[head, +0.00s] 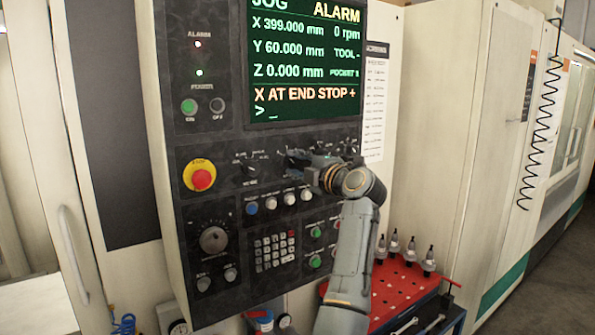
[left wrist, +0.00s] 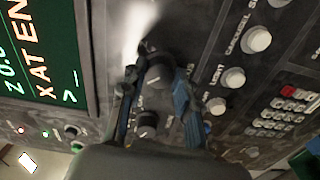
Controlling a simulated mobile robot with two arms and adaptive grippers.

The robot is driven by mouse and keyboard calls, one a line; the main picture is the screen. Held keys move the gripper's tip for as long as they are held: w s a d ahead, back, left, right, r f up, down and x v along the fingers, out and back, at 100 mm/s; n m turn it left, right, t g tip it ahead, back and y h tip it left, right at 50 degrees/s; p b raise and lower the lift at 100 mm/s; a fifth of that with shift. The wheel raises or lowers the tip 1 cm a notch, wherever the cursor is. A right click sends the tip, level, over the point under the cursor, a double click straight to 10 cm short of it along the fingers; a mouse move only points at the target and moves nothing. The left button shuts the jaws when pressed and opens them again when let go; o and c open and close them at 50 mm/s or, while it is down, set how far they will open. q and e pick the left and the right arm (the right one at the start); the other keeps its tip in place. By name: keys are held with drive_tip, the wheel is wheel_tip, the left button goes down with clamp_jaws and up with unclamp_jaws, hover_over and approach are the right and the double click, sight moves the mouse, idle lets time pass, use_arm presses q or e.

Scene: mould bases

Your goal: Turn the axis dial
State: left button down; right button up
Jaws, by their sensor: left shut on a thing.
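My left gripper (head: 292,157) is at the row of dials below the screen on the dark control panel (head: 222,130). Another black knob (left wrist: 147,122) shows nearer the palm. My right gripper is in neither view.
The screen (head: 305,60) reads ALARM, X 399.000 mm and "X AT END STOP +". A dial (head: 250,164) sits left of my gripper, push buttons below. A red emergency stop (head: 202,178) is at the left. A red-topped cart (head: 398,290) with several tool holders stands at lower right.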

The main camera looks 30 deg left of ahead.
use_arm(q)
drive_tip(key=shift+n, duration=0.6)
drive_tip(key=c, duration=1)
unclamp_jaws()
drive_tip(key=shift+o, duration=0.2)
drive_tip(key=v, duration=0.7)
drive_tip(key=shift+d, duration=0.25)
drive_tip(key=shift+s+a, duration=0.1)
